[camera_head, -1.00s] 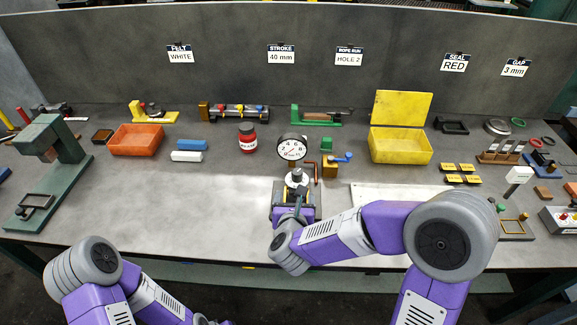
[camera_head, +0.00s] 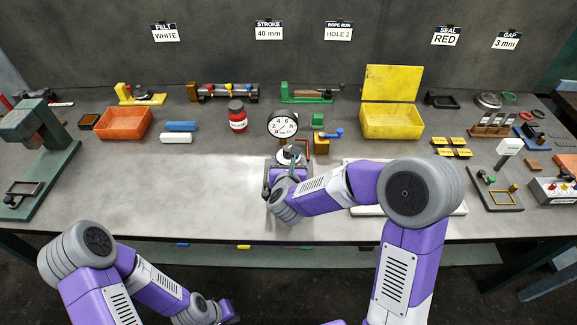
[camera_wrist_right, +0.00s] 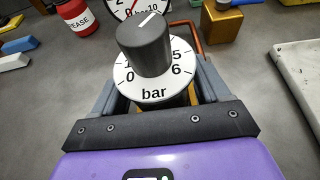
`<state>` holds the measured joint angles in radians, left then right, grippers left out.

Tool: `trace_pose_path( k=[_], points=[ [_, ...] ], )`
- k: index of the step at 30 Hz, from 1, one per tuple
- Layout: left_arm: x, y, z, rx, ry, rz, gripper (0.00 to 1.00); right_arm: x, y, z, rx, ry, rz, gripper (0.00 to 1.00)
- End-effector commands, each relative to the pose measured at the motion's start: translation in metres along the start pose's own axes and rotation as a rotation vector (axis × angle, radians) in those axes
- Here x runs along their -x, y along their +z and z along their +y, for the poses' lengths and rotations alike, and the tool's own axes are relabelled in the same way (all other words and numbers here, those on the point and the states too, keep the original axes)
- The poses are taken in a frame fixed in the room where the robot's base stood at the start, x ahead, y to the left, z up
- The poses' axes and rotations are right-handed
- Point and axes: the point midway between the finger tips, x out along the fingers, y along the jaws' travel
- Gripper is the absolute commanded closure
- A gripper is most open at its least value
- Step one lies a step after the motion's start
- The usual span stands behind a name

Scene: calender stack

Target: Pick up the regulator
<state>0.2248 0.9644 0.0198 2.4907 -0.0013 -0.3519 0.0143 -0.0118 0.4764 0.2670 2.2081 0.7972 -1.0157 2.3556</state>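The regulator has a round white gauge (camera_head: 283,124) on top and stands upright on the bench near the middle. In the right wrist view, its dark grey knob (camera_wrist_right: 145,45) sits over a white dial ring (camera_wrist_right: 152,93) marked "bar". My right gripper (camera_head: 286,170) is low at the regulator's near side. In the right wrist view its two grey fingers (camera_wrist_right: 165,88) reach along either side of the regulator. The dial ring hides the body between them, so I cannot tell whether they touch it. My left arm is at the lower left, away from the bench; its fingers do not show.
A red grease jar (camera_head: 237,116) stands behind and left of the gauge. A green and gold device with a blue handle (camera_head: 328,134) is close on the right. A pale flat plate (camera_head: 440,206) lies to the right.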

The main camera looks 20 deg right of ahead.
Motion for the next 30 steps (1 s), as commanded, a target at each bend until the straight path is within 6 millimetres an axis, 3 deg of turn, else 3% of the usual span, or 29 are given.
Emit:
trace_pose_path(
  k=[2, 14, 23, 30],
  points=[
    [0.0, 0.0, 0.0, 0.0, 0.0, 0.0, 1.0, 0.0, 0.0, 0.0, 0.0, 0.0, 0.0, 0.38],
    [0.0, 0.0, 0.0, 0.0, 0.0, 0.0, 1.0, 0.0, 0.0, 0.0, 0.0, 0.0, 0.0, 0.98],
    [0.002, 0.0, 0.001, 0.0, 0.0, 0.0, 1.0, 0.003, 0.008, 0.0, -0.001, 0.0, -0.006, 0.98],
    [0.017, 0.001, 0.006, 0.0, 0.0, 0.0, 1.0, 0.02, 0.05, 0.001, -0.003, 0.001, -0.008, 0.98]
  ],
)
